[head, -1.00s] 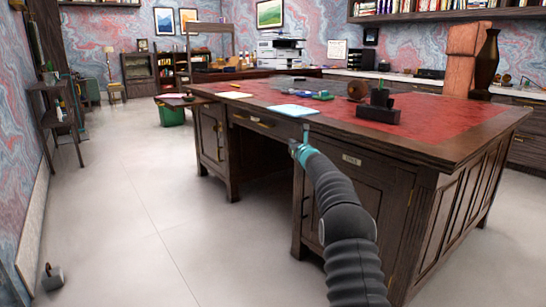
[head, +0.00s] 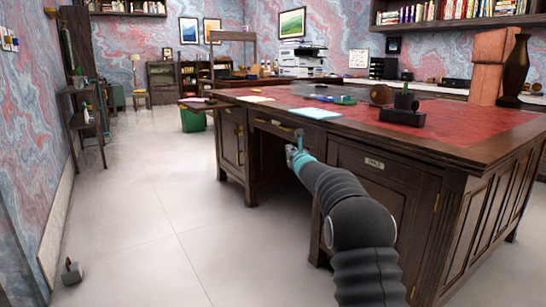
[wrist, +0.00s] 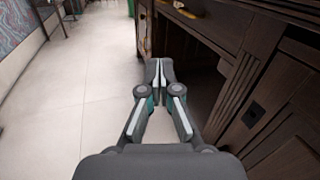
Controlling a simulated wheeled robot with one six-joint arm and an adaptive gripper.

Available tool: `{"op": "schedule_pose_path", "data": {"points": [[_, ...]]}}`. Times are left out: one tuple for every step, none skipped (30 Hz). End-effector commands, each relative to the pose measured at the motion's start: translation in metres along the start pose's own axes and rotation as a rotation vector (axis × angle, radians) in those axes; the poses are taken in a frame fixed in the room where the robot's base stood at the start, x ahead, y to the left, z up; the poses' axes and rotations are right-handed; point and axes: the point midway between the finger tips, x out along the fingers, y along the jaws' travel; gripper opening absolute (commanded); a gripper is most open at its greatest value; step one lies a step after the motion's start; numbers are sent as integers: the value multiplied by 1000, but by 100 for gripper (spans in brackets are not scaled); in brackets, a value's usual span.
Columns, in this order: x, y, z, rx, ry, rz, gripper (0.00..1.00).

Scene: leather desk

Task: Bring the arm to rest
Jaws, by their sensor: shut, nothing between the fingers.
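My gripper (wrist: 158,72) is shut and empty in the wrist view, its fingertips together above the pale floor. In the head view my gripper (head: 300,140) is at the end of my dark ribbed arm, in front of the desk (head: 470,158), near its knee opening and below the edge of the top. The desk is dark wood with a red leather top. In the wrist view the desk's carved side (wrist: 240,70) is close to the right of my gripper. I cannot tell the exact gap between them.
Papers, a pale blue sheet (head: 315,113) and a dark block-like holder (head: 402,117) are on the desk. A green bin (head: 193,120) stands behind it on the floor. A small grey mug-like object (head: 72,271) is on the floor at left.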

Motion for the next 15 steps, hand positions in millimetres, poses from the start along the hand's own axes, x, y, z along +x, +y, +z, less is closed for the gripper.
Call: {"op": "schedule_pose_path", "data": {"points": [[0, 6, -3, -60, -1, 23, 0], [-1, 10, -8, -104, 5, 41, 0], [-3, 17, -18, -170, 15, 71, 0], [-5, 23, -28, -222, 26, 97, 0], [-8, 30, -40, -278, 39, 128, 0], [-13, 40, -54, -353, 56, 171, 0], [-18, 47, -61, -411, 64, 206, 0], [-24, 54, -67, -467, 71, 240, 0], [-34, 64, -74, -543, 78, 290, 0], [-42, 71, -78, -599, 83, 326, 0], [-50, 78, -80, -654, 85, 365, 0], [-63, 87, -84, -727, 89, 417, 0], [-73, 94, -86, -781, 90, 457, 0], [-84, 100, -86, -834, 90, 497, 0], [-99, 108, -88, -905, 89, 552, 0]]}}
